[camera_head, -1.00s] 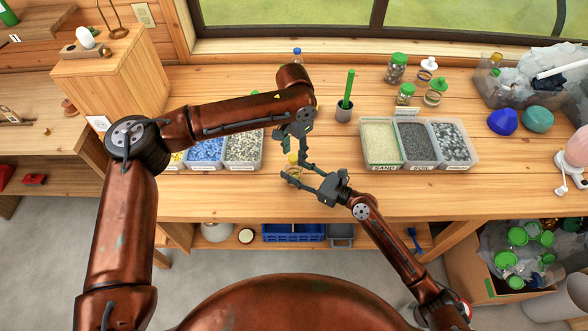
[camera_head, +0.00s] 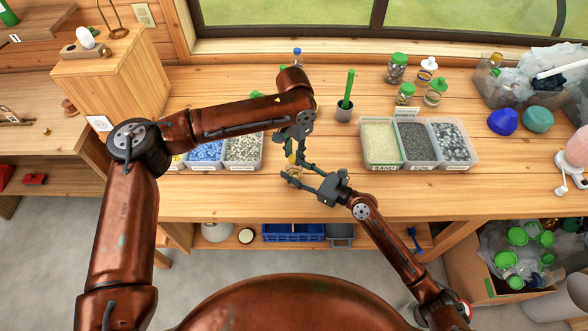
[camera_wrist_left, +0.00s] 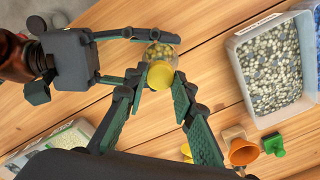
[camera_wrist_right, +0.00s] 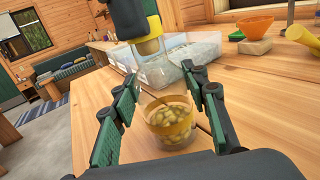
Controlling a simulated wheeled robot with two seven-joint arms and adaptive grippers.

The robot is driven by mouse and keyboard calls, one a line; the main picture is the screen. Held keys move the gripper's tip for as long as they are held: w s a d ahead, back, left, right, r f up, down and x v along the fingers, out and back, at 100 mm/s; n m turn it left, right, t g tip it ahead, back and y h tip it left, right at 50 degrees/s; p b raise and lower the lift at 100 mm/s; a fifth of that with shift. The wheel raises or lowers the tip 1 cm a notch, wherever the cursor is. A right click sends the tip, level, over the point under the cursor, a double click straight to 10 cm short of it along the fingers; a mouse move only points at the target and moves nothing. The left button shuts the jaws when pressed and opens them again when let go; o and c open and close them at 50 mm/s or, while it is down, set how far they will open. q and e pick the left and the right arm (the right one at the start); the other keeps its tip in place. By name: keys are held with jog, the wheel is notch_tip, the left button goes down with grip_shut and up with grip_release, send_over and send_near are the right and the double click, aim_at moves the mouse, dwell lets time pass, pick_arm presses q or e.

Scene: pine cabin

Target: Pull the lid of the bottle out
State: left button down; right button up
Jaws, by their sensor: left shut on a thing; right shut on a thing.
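The bottle (camera_wrist_right: 172,118) is a clear container holding yellow-green round contents. My right gripper (camera_head: 297,176) is shut on it, one finger on each side in the right wrist view. The bottle shows small at the table's front in the head view. Its yellow lid (camera_wrist_left: 160,75) is between the fingers of my left gripper (camera_head: 299,161), which is shut on it from above. The lid also shows at the top of the right wrist view (camera_wrist_right: 149,46), above the bottle's contents. Whether the lid is still seated in the bottle's mouth is hard to tell.
Trays of blue and pale pebbles (camera_head: 243,151) stand left of the grippers, with sand and soil trays (camera_head: 380,145) to the right. A cup with a green stick (camera_head: 344,112) stands behind. An orange funnel (camera_wrist_left: 242,150) shows in the left wrist view.

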aim_at(294, 157)
pick_arm(q)
jog(key=shift+r, duration=0.15)
jog(key=shift+r, duration=2.45)
pick_arm(e)
jog(key=o, duration=1.6)
jog(key=shift+o, duration=0.2)
